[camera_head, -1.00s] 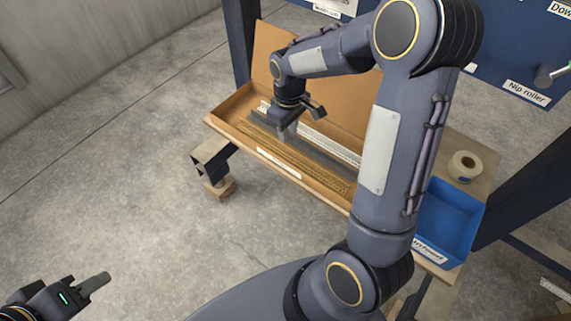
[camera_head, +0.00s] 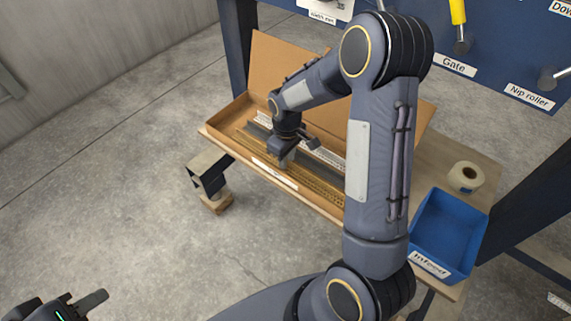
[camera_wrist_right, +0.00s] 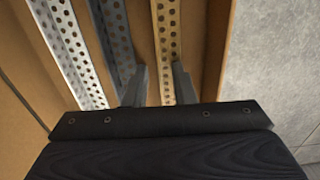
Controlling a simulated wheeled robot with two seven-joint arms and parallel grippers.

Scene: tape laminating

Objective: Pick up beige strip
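The beige strip (camera_head: 318,189) is long and perforated and lies in an open cardboard box along its near side. In the right wrist view the beige strip (camera_wrist_right: 167,35) runs between the two fingers of my right gripper (camera_wrist_right: 160,84). The fingers are apart, one on each side of it, and no contact is clear. In the head view my right gripper (camera_head: 288,163) points down into the box and hides part of the strip. My left gripper (camera_head: 88,303) is at the bottom left, over the floor, far from the box; its finger gap is unclear.
A grey strip (camera_wrist_right: 118,35) and a white strip (camera_wrist_right: 72,50) lie beside the beige one. The cardboard box (camera_head: 243,108) has its lid raised behind. A blue infeed bin (camera_head: 445,225) and a tape roll (camera_head: 466,176) stand right of it on the table.

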